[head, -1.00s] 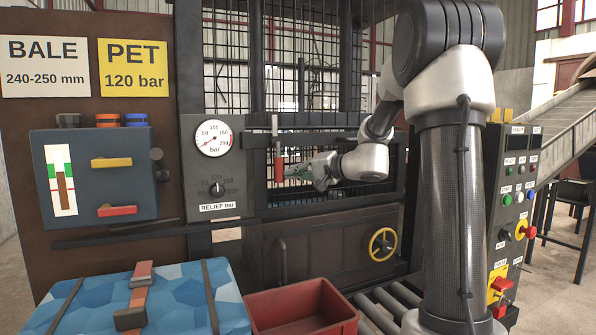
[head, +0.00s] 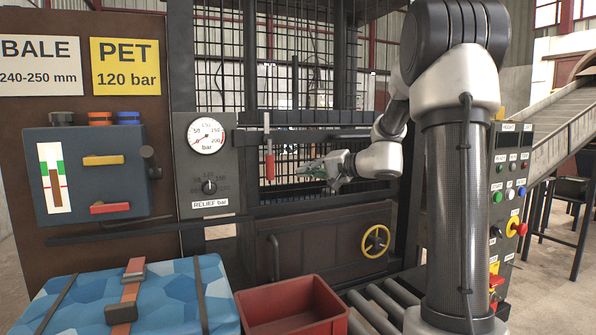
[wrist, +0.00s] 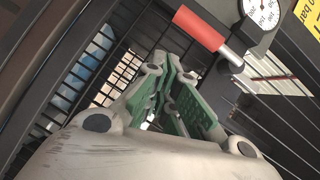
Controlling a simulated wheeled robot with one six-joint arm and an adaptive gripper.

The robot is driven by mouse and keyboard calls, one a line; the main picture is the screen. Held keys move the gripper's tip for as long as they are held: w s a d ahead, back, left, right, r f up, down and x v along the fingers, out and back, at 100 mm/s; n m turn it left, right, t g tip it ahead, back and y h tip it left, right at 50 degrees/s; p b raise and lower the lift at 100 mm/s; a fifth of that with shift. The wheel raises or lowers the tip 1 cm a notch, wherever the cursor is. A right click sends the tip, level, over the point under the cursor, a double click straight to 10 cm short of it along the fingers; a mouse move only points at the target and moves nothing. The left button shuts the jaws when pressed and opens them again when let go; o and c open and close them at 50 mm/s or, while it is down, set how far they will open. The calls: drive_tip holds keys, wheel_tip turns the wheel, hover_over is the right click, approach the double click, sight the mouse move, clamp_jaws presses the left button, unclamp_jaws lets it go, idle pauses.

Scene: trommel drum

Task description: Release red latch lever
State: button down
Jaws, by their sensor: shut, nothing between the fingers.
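The red latch lever (head: 269,167) has a red grip hanging down from a metal rod, on the dark frame just right of the gauge panel. In the wrist view the red grip (wrist: 200,28) and its metal stem lie at the upper middle, beyond the fingertips. My gripper (head: 304,170) has green finger pads and reaches left toward the lever from its right side. A small gap shows between the fingertips and the grip in the head view. In the wrist view my gripper (wrist: 165,72) is shut and empty. The lever's pivot is hard to make out.
A pressure gauge panel (head: 208,150) is left of the lever. Behind it is a barred mesh gate (head: 285,80). Horizontal dark bars cross above and below my gripper.

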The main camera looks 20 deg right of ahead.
drive_tip(key=f+v, duration=0.1)
drive_tip(key=v, duration=0.6)
drive_tip(key=shift+s+d, duration=0.15)
drive_tip(key=shift+s, duration=0.1)
drive_tip(key=shift+f, duration=0.15)
drive_tip(key=s+f+m+g+h, duration=0.15)
drive_tip(key=s+f+g, duration=0.25)
drive_tip(key=s+f, duration=0.4)
drive_tip(key=s+a+f+n+g+h, duration=0.1)
drive_tip(key=s+f+g+h, duration=0.15)
drive_tip(key=s, duration=0.45)
drive_tip(key=s+a+f+n+g+h, duration=0.1)
drive_tip(key=s+f+n+g, duration=0.2)
drive_tip(key=s, duration=0.5)
drive_tip(key=s+a+r+n+h, duration=0.3)
drive_tip(key=s+n, duration=0.2)
drive_tip(key=s, duration=0.2)
drive_tip(key=shift+s+r+n, duration=0.3)
drive_tip(key=shift+n, duration=0.05)
